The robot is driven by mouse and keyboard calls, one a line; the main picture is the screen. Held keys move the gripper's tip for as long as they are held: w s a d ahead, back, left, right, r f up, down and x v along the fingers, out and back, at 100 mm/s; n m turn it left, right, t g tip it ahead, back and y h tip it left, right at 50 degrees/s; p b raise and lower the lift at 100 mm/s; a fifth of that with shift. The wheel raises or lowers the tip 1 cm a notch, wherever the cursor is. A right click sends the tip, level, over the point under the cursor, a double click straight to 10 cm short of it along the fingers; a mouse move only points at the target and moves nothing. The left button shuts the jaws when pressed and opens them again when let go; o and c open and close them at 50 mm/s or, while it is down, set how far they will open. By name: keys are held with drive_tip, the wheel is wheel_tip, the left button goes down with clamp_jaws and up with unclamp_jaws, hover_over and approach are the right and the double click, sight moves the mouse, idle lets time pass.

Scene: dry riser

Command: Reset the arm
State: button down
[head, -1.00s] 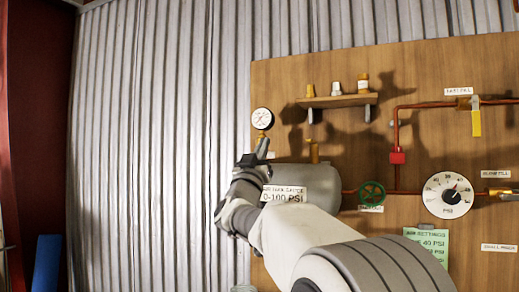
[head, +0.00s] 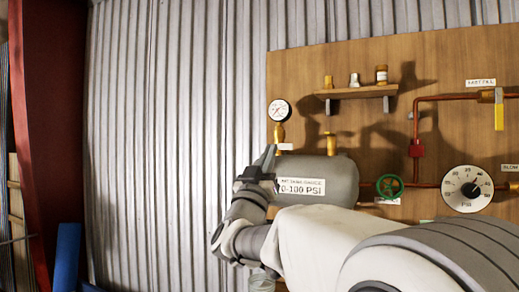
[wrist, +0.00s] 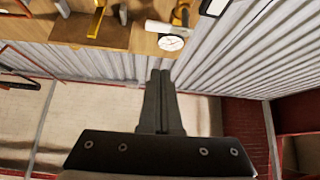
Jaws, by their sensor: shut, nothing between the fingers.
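My gripper (head: 268,160) points upward in front of the left part of the wooden panel, a little below the small round gauge (head: 279,110). In the wrist view my gripper (wrist: 160,75) has its two fingers pressed together with nothing between them. The small gauge also shows in the wrist view (wrist: 171,43), beyond the fingertips. My arm reaches from the lower right and hides part of the panel's lower left and of the grey tank (head: 335,172).
The wooden panel (head: 440,65) carries a shelf (head: 355,92) with small fittings, a green valve wheel (head: 390,187), a yellow lever (head: 499,116) and a large PSI dial (head: 467,188). Corrugated wall (head: 180,120) lies left of it, with a dark red post (head: 45,110) further left.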

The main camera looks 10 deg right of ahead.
idle(0.4)
drive_tip(key=s+a+f+n+g+y, duration=0.3)
drive_tip(key=s+f+n+y, duration=0.1)
drive_tip(key=f+y, duration=0.3)
drive_tip(key=s+a+f+n+g+y, duration=0.2)
drive_tip(key=s+f+n+y, duration=0.15)
drive_tip(key=f+y, duration=0.4)
drive_tip(key=s+d+f+m+g, duration=0.3)
drive_tip(key=s+f+g, duration=0.8)
drive_tip(key=s+f, duration=1.2)
wheel_tip(320, 180, up, 24)
drive_tip(key=s+p, duration=0.1)
drive_tip(key=p, duration=2)
drive_tip(key=shift+s+d+n+h+p, duration=0.35)
drive_tip(key=shift+s+h, duration=0.05)
drive_tip(key=shift+h, duration=0.05)
